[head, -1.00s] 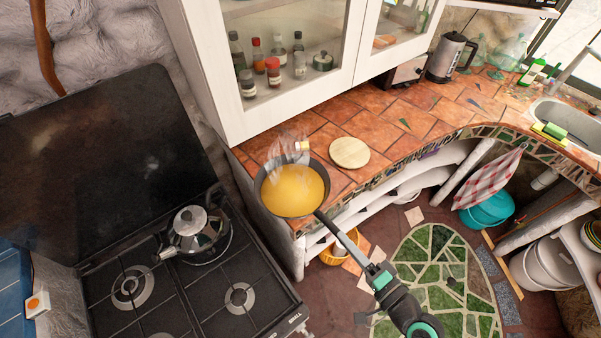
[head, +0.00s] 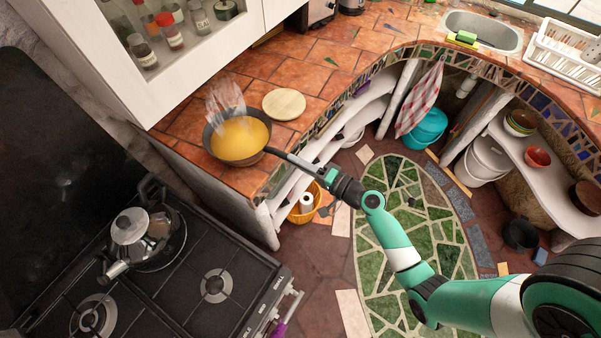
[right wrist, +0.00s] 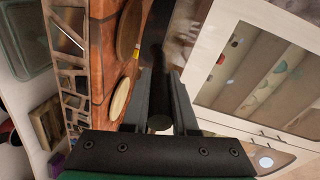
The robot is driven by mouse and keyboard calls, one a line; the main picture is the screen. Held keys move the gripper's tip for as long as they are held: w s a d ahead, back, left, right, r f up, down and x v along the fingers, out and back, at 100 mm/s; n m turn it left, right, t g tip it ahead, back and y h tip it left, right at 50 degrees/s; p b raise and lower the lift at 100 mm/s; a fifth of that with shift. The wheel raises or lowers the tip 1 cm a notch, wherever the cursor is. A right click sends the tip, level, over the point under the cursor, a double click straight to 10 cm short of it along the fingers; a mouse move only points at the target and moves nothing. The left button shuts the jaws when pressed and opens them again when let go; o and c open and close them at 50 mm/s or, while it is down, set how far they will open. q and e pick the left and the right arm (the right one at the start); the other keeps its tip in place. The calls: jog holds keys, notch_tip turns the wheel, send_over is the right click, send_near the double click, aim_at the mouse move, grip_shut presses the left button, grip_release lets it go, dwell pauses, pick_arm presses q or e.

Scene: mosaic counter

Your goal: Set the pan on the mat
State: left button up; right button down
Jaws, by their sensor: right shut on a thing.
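The dark pan (head: 262,152) holds yellow liquid with pale steam above it. It is over the tiled counter at its front left edge, left of and nearer than the mat; I cannot tell whether it touches the counter. The mat is a round pale wooden disc (head: 284,104) lying flat on the counter, with nothing on it. My right gripper (head: 312,169) is shut on the pan's handle. In the right wrist view, the dark handle (right wrist: 158,42) runs between the fingers of the gripper (right wrist: 160,75). My left gripper is out of view.
A stove (head: 190,312) with a metal kettle (head: 139,232) stands at the lower left. A white glass-fronted cabinet (head: 203,62) hangs over the counter's left part. Bare tiles (head: 335,62) lie behind the mat. A sink (head: 484,28) and dish rack (head: 563,50) are far right.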

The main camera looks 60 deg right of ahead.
jog(key=shift+w+d+f, duration=0.2)
jog(key=shift+w+d, duration=0.2)
jog(key=shift+w+d+f+b, duration=0.15)
jog(key=shift+f+b, duration=1)
jog(key=shift+f, duration=0.65)
jog(key=shift+f, duration=0.15)
jog(key=c, duration=0.7)
grip_release()
jog(key=shift+f, duration=0.1)
jog(key=s+r, duration=0.1)
jog(key=s, duration=1.1)
jog(key=shift+a+r, duration=0.2)
jog(key=shift+r, duration=0.05)
